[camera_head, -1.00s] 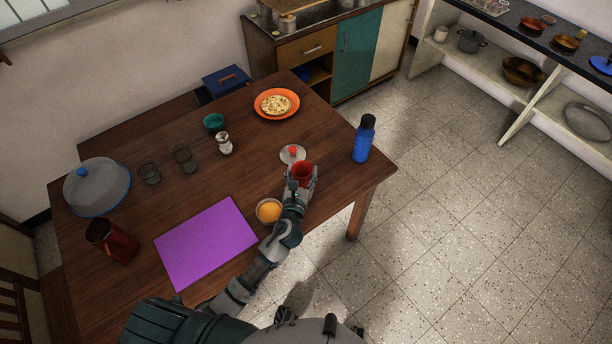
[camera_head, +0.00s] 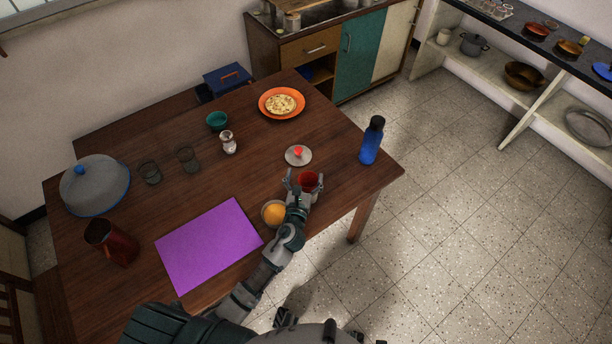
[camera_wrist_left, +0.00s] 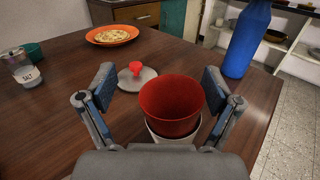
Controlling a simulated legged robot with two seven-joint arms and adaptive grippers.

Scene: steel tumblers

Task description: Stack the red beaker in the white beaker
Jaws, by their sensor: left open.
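The red beaker (camera_head: 308,180) is near the table's right front edge. In the left wrist view the red beaker (camera_wrist_left: 171,104) sits upright in the white beaker (camera_wrist_left: 172,137), its upper part standing out above the white rim. Most of the white beaker is hidden by the red one and by my gripper. My left gripper (camera_head: 303,182) is open; in the left wrist view its fingers (camera_wrist_left: 158,82) stand apart on either side of the red beaker, with gaps between. My right gripper is not in view.
A grey lid with a red knob (camera_head: 298,155) lies just behind the beakers. A bowl with something orange (camera_head: 273,214) is close to my left gripper. A blue bottle (camera_head: 371,141) stands at the right. A purple mat (camera_head: 209,245) lies to the left.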

